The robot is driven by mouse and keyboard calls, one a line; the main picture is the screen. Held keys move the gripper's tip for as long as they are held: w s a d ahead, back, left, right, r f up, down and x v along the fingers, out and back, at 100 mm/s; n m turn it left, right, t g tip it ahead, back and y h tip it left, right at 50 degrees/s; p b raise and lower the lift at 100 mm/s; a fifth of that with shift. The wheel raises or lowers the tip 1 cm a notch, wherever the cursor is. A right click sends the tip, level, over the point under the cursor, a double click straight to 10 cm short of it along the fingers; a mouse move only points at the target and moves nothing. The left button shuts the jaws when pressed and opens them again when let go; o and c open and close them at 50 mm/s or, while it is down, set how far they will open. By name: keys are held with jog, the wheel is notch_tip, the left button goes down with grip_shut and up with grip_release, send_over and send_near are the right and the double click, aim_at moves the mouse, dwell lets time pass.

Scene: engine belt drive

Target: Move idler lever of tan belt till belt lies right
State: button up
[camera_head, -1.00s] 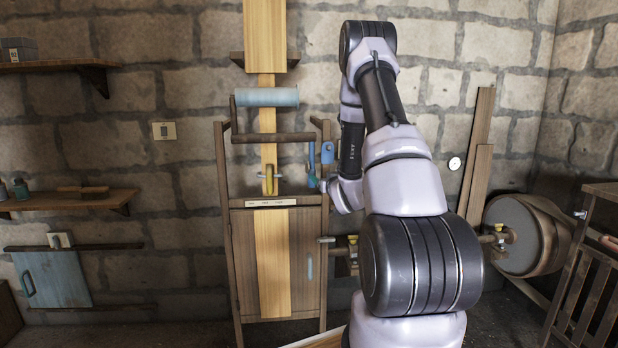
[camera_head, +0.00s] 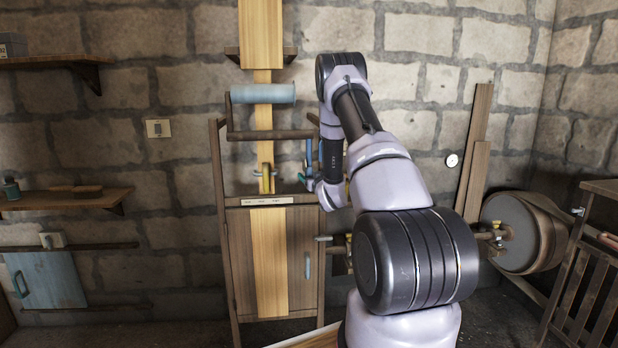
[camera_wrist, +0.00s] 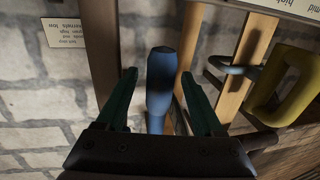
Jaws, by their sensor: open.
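The tan belt (camera_head: 264,120) runs upright in the head view, behind the light-blue roller (camera_head: 262,93) and a dark wooden bar, with a wide tan strip (camera_head: 270,262) on the cabinet below. A blue lever handle (camera_head: 309,155), apparently the idler lever, stands at the right of the frame beside my wrist. In the wrist view, my gripper (camera_wrist: 158,74) is open, its dark green fingers on either side of a blue handle (camera_wrist: 160,85). The handle lies between the fingers; contact cannot be made out. My arm hides part of the frame's right side.
A yellow fork-like part (camera_head: 265,178) stands at the belt above the cabinet; a yellow piece (camera_wrist: 283,88) is right of the fingers in the wrist view. A large drum (camera_head: 515,235) is at right. Shelves and the stone wall are at left.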

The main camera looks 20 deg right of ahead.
jog(key=shift+w, duration=0.1)
grip_shut()
dwell(1.4)
